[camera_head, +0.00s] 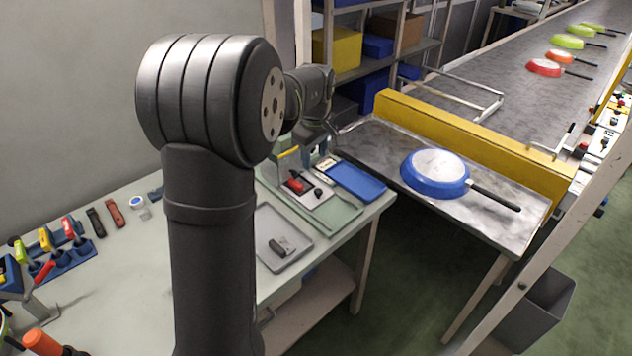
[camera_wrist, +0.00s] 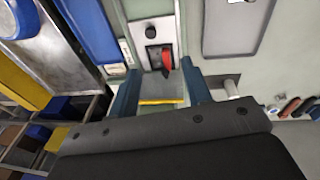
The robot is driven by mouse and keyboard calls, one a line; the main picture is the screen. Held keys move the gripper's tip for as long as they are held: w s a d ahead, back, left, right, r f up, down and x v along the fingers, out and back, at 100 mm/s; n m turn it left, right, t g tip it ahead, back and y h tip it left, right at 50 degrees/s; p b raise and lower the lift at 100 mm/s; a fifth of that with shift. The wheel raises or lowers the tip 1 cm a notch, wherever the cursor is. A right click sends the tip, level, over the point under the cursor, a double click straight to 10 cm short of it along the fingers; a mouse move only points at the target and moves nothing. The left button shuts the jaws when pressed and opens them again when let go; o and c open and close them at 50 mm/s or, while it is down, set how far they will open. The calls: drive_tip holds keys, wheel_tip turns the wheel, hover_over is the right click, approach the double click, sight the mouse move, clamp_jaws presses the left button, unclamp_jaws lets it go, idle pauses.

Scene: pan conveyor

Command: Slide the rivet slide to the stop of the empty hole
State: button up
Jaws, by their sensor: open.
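A small metal plate (camera_head: 322,200) on the green-grey fixture board (camera_head: 345,219) carries a red block (camera_head: 295,185), which looks like the rivet slide, and a black round knob (camera_head: 318,193). In the wrist view the red block (camera_wrist: 167,59) lies just beyond and between my fingertips, with the black knob (camera_wrist: 151,32) farther off. My gripper (camera_wrist: 159,68) is open and empty, pointing down at the fixture. It also shows in the head view (camera_head: 315,150), above the fixture's far end. A yellow bar (camera_wrist: 162,101) shows between the fingers. The hole and stop are too small to make out.
A blue tray (camera_head: 356,181) lies right beside the fixture. A blue pan (camera_head: 435,166) sits on the metal side table. Tools stand at the bench's left; its middle left is free.

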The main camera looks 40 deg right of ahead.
drive_tip(key=s+d+m+t, duration=0.1)
drive_tip(key=s+m+t, duration=0.1)
drive_tip(key=s+m, duration=0.25)
approach(318, 190)
drive_tip(key=shift+m+t+h, duration=0.3)
drive_tip(key=shift+m, duration=0.15)
drive_tip(key=x, duration=0.8)
drive_tip(key=shift+s+a+f, duration=0.2)
drive_tip(key=shift+s, duration=0.15)
clamp_jaws()
